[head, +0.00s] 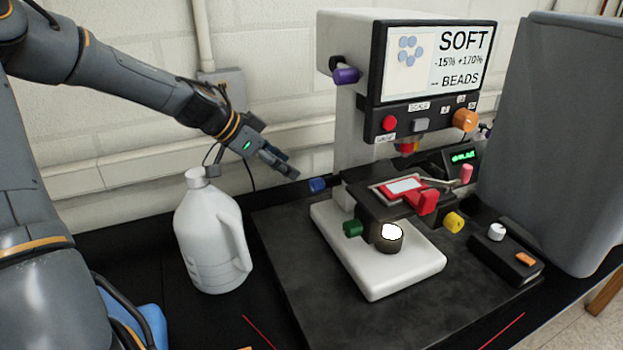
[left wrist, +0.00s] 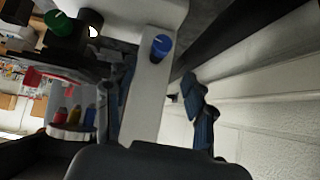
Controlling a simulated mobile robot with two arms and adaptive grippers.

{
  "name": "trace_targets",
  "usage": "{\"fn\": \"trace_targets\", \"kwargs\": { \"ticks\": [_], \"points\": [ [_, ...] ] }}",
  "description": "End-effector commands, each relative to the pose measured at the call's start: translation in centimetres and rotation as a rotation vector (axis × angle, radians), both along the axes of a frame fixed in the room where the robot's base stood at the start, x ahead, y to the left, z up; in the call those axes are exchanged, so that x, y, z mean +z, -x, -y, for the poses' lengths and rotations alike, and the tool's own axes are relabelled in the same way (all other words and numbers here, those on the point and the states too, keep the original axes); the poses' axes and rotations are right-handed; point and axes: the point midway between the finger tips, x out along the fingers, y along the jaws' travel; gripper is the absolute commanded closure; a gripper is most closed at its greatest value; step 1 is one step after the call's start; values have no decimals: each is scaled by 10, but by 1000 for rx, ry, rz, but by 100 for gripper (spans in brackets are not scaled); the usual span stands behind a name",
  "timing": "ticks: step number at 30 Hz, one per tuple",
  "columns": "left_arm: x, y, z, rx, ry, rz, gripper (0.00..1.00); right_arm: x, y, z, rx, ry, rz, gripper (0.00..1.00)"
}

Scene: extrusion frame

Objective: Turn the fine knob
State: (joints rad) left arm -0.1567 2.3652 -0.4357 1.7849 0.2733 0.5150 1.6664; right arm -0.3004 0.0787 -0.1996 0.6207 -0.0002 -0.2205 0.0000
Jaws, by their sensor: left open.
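A white microscope-like machine (head: 350,130) stands on a dark base plate. A blue knob (head: 318,185) sticks out low at its left side; it also shows in the left wrist view (left wrist: 161,46). A green knob (head: 353,228) and a yellow knob (head: 453,222) sit below the stage, a purple knob (head: 346,75) and an orange knob (head: 465,120) higher up. No readable label tells me which is the fine knob. My left gripper (head: 284,166) is open and empty, above and left of the blue knob, apart from it. My right gripper is not in view.
A white jug (head: 208,235) stands below my left gripper, left of the base plate. A dark control box (head: 507,258) with a white knob and an orange switch is at the right. A tall grey block (head: 555,140) stands behind it. The wall is close behind.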

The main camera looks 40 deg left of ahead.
Motion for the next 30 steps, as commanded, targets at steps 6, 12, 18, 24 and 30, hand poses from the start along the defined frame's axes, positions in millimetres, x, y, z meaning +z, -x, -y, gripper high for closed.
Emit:
{"fn": "trace_targets", "kwargs": {
  "ticks": [6, 12, 18, 24, 30],
  "points": [
    [-32, -26, 13, 1, 1, -4, 46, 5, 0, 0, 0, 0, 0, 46],
    [-54, -46, 23, 2, 0, -2, 46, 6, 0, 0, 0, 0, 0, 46],
    [-66, -58, 28, 1, -2, -1, 46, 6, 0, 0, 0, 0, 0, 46],
    [-69, -62, 30, 2, -2, 1, 46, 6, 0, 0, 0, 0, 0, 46],
    [-69, -62, 30, 1, -2, 1, 46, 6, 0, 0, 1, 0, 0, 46]
  ]
}}
